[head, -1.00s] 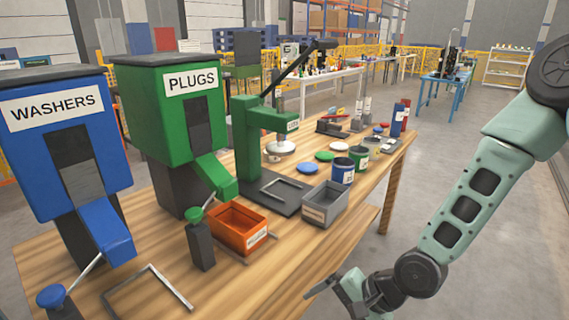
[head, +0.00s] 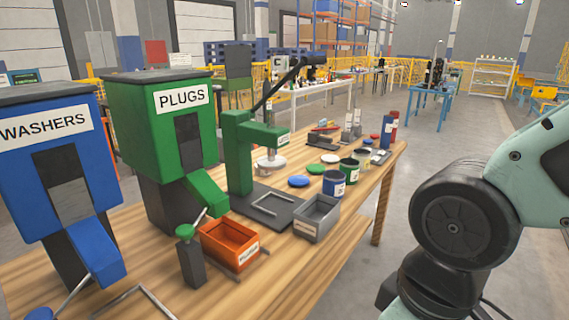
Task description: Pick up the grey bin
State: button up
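The grey bin (head: 316,219) is a small open box with a label on its front. It stands upright on the wooden table, at the front right corner of the dark press base, and looks empty. My gripper is out of the picture; only other links of my arm show at the right, apart from the bin. Nothing hides the bin.
An orange bin (head: 229,243) stands left of the grey bin. A green press (head: 240,160) is behind it. Blue (head: 334,184) and green cans (head: 348,171) stand to its right. Green plugs (head: 165,130) and blue washers (head: 60,170) dispensers fill the left. Bare wooden table (head: 300,275) lies in front.

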aim_at(314, 219)
jog(key=i+l+u, duration=0.15)
jog(key=i+l, duration=0.45)
jog(key=u, duration=1.4)
